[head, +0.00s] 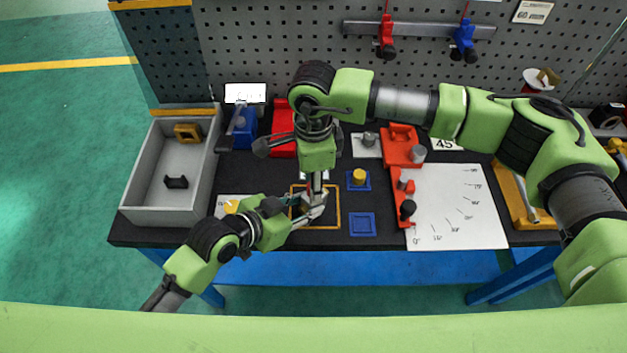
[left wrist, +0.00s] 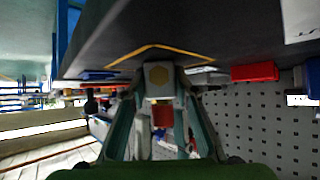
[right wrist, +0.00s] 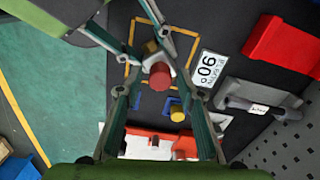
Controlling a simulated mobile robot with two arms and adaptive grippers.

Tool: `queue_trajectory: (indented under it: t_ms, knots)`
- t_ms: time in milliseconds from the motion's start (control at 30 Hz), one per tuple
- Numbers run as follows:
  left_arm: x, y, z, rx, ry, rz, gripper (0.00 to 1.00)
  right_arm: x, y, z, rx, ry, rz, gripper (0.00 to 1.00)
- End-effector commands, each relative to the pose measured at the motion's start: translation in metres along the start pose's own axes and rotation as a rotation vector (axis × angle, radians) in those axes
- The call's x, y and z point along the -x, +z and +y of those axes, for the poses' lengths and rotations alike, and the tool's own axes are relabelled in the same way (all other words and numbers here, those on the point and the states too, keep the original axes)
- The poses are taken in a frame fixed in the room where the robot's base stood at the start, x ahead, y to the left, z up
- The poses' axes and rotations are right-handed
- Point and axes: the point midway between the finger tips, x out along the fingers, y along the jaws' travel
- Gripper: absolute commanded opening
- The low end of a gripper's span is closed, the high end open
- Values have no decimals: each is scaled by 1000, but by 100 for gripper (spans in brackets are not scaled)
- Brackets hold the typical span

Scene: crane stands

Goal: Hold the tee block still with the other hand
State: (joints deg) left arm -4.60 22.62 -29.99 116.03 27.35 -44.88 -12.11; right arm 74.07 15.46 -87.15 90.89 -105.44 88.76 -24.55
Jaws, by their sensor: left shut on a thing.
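The tee block is a light grey block with a red round end (right wrist: 160,75) and a brass-coloured part (right wrist: 150,47) in the right wrist view. In the left wrist view the grey block (left wrist: 160,75) sits between my left fingertips, with red below it. My left gripper (head: 308,208) is shut on it over the yellow-outlined square (head: 338,222) on the black bench. My right gripper (right wrist: 158,92) points down from above and is open. Its fingers stand apart on either side of the red end, with gaps visible. In the head view the grippers largely hide the block.
A blue base with a yellow knob (head: 358,178) and an empty blue square (head: 362,224) lie right of the outline. Red fixtures (head: 403,150) and an angle sheet (head: 458,210) are farther right. A grey bin (head: 140,195) stands left. A pegboard (head: 270,40) closes the back.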

Motion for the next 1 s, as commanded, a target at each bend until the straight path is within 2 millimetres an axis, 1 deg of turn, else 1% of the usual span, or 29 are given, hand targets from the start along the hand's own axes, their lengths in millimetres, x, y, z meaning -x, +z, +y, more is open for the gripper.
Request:
queue_trajectory:
  t_ms: [100,200,433,700,933,1000]
  knots:
    - [0,0,0,0,0,0,0,0,0,0,158,-1,0,35]
    - [0,0,0,0,0,0,0,0,0,0,273,-1,0,35]
    - [0,0,0,0,0,0,0,0,0,0,397,0,0,35]
    - [0,0,0,0,0,0,0,0,-1,0,722,-1,-1,35]
    - [0,0,0,0,0,0,0,0,-1,0,846,0,-1,35]
    - [0,0,0,0,0,0,0,0,-1,0,919,-1,-1,35]
